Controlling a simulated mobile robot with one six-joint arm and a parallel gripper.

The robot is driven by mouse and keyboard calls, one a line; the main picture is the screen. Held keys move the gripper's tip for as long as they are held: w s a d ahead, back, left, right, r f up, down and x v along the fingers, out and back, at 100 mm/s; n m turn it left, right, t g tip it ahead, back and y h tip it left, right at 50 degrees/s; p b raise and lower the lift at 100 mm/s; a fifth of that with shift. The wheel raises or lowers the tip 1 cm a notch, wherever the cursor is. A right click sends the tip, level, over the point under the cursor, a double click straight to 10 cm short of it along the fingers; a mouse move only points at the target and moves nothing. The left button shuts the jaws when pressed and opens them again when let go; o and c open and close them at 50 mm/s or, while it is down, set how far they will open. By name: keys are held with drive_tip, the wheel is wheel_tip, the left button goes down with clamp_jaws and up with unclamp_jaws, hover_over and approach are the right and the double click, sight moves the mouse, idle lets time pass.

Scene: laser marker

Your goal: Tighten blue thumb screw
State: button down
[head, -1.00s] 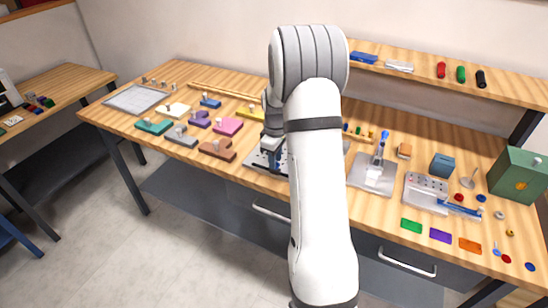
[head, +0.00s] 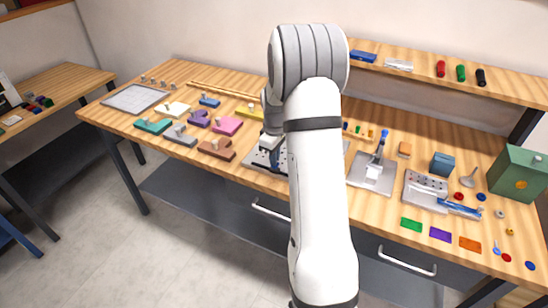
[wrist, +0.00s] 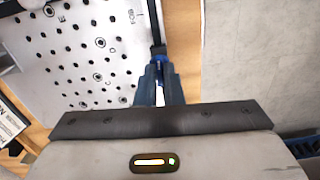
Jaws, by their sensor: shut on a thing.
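My gripper (wrist: 159,84) shows in the wrist view with its two dark blue fingers close together at the right edge of a perforated plate (wrist: 75,70). The fingers are shut on the blue thumb screw (wrist: 159,63), of which only a little blue shows between the tips. A black part (wrist: 158,48) lies just beyond the tips. In the head view my arm hides most of the gripper, and part of the plate (head: 258,160) shows beside it near the table's front edge.
The wooden table top (wrist: 184,50) shows as a strip right of the plate. Coloured blocks, including a brown one (head: 217,149), lie to the left. A grey fixture plate (head: 370,180) and a green box (head: 520,176) stand to the right.

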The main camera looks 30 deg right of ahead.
drive_tip(key=m+b, duration=0.2)
drive_tip(key=m, duration=0.3)
drive_tip(key=shift+f+m, duration=0.1)
drive_tip(key=shift+m, duration=0.2)
drive_tip(key=m+b, duration=0.1)
drive_tip(key=m, duration=0.5)
drive_tip(key=m+b, duration=0.1)
drive_tip(key=m, duration=0.4)
drive_tip(key=shift+m, duration=0.4)
drive_tip(key=m, duration=0.5)
drive_tip(key=shift+m+b, duration=0.3)
drive_tip(key=shift+b, duration=0.1)
drive_tip(key=c, duration=1.6)
unclamp_jaws()
drive_tip(key=shift+o, duration=0.2)
